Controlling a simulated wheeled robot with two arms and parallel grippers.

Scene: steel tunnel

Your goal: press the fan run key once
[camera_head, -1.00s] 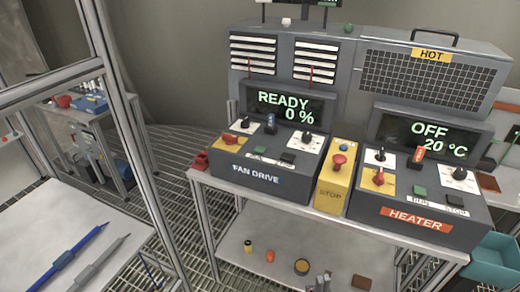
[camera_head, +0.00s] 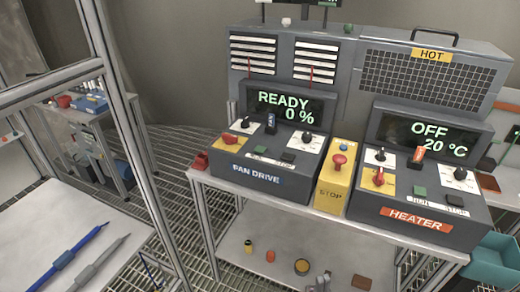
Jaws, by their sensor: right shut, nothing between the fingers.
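The fan drive console (camera_head: 222,167) stands on the bench, its display (camera_head: 285,106) reading READY 0 %. The fan run key is the small green key (camera_head: 261,149) on its sloped front, left of the black stop key (camera_head: 288,156). The label below the green key is too small to read clearly. My right gripper (camera_head: 320,281) shows only as a small grey tip at the bottom edge, shut and empty. It is well below and in front of the console, apart from the key. My left gripper is not in view.
A yellow stop box (camera_head: 335,190) with a red button stands right of the fan console. The heater console (camera_head: 399,210) is further right, reading OFF 20 °C. A lower shelf (camera_head: 235,268) holds small parts. A metal frame post (camera_head: 133,150) rises at the left.

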